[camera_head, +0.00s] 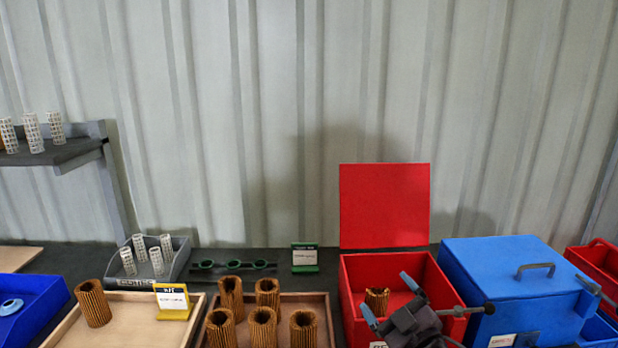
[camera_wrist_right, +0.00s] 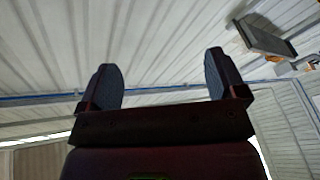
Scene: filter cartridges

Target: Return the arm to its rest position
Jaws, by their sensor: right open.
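My right gripper (camera_head: 389,298) is in front of the open red box at the lower right of the head view. Its two blue-tipped fingers are spread with nothing between them. In the right wrist view the right gripper (camera_wrist_right: 163,88) is also open and empty, facing the corrugated wall and ceiling. My left gripper is not in view.
A wooden tray (camera_head: 327,304) holds several brown cartridges. A paler tray (camera_head: 131,325) holds one cartridge (camera_head: 93,303). A closed blue box (camera_head: 508,265) stands right of the red box. A grey bin (camera_head: 182,257) and a wall shelf (camera_head: 68,152) hold white perforated cores.

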